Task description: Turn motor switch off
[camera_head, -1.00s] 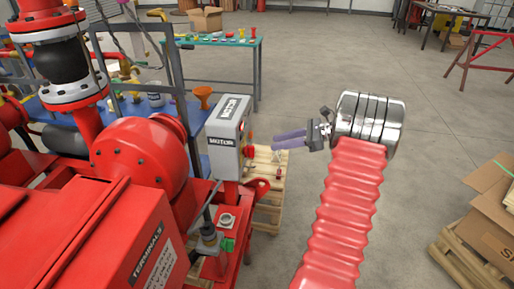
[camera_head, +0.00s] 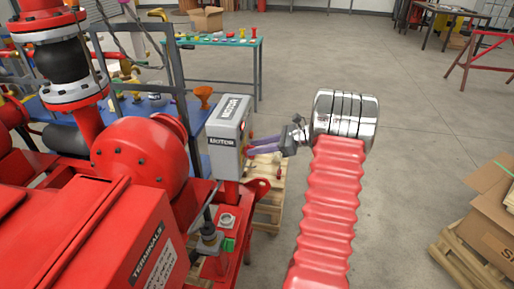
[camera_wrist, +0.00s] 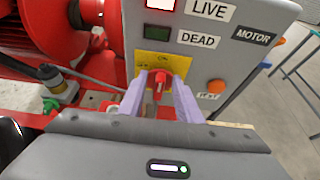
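The motor switch has a red handle (camera_wrist: 158,84) on a yellow plate (camera_wrist: 150,62), on the front of the grey motor box (camera_wrist: 208,68). The handle points roughly upright in the wrist view. The box also shows in the head view (camera_head: 226,138), where the switch is mostly hidden by the fingers. My gripper (camera_wrist: 163,88) is open, with one purple finger on each side of the red handle and visible gaps. In the head view my gripper (camera_head: 250,147) reaches the box's right face. The lamp by LIVE (camera_wrist: 159,4) is bright; the lamp by DEAD (camera_wrist: 157,32) is dark green.
An orange button (camera_wrist: 216,86) is right of the switch on the box. Red pump parts (camera_head: 140,158) and the terminals box (camera_head: 110,240) stand on the left. A wooden pallet (camera_head: 268,185) is behind the box. Open floor (camera_head: 420,140) lies to the right.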

